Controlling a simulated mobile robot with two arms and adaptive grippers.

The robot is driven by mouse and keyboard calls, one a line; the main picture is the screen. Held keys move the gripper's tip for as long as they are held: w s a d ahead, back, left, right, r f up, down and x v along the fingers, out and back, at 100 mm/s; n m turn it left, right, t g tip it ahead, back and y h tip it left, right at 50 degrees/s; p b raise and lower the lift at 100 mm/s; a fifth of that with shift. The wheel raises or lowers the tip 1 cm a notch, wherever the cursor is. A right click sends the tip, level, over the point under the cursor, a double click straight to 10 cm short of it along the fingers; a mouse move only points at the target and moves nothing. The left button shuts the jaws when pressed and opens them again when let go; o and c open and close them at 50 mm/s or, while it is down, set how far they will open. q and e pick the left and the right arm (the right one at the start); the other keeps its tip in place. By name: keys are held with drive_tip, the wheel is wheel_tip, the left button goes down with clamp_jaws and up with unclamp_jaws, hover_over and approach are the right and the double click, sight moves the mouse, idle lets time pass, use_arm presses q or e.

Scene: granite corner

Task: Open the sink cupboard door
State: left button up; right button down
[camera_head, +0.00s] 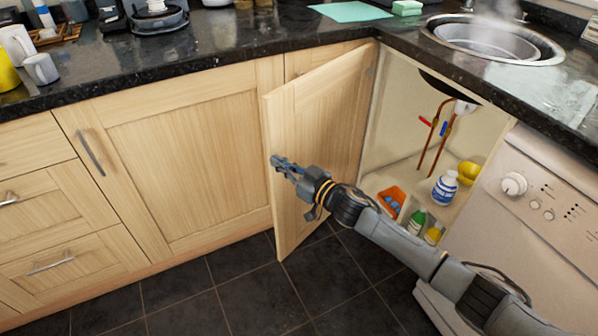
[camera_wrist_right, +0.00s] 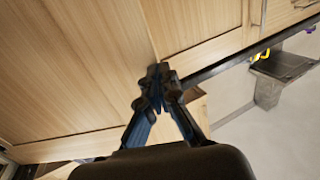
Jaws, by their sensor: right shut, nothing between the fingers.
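The sink cupboard door (camera_head: 330,120) is a pale wood panel standing wide open, swung out to the left of the cupboard opening. My right gripper (camera_head: 278,161) is shut and empty at the door's outer edge, in front of its inner face; whether it touches the door is unclear. In the right wrist view the closed fingertips (camera_wrist_right: 158,75) show against pale wood panels. The open sink cupboard (camera_head: 405,125) shows pipes, a white-and-blue bottle (camera_head: 445,187), a yellow bowl (camera_head: 467,172) and an orange container (camera_head: 391,197). My left gripper is not in view.
A white appliance (camera_head: 530,225) with a knob stands right of the cupboard. Closed cupboards and drawers (camera_head: 55,225) line the left. The dark worktop (camera_head: 230,45) runs above, with a steaming sink (camera_head: 490,42). The dark tiled floor (camera_head: 230,295) in front is clear.

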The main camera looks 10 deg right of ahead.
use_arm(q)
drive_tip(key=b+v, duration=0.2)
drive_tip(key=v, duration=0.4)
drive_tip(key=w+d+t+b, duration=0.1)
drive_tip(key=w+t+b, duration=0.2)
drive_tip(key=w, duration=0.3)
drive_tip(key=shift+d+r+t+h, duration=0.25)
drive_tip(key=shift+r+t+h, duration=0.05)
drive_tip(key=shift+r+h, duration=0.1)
use_arm(e)
drive_tip(key=w+a+m+t+h, duration=0.2)
drive_tip(key=w+a+h, duration=0.1)
drive_tip(key=w+a, duration=0.3)
drive_tip(key=shift+w+a+m, duration=0.3)
drive_tip(key=shift+w+a, duration=0.1)
drive_tip(key=shift+w, duration=0.65)
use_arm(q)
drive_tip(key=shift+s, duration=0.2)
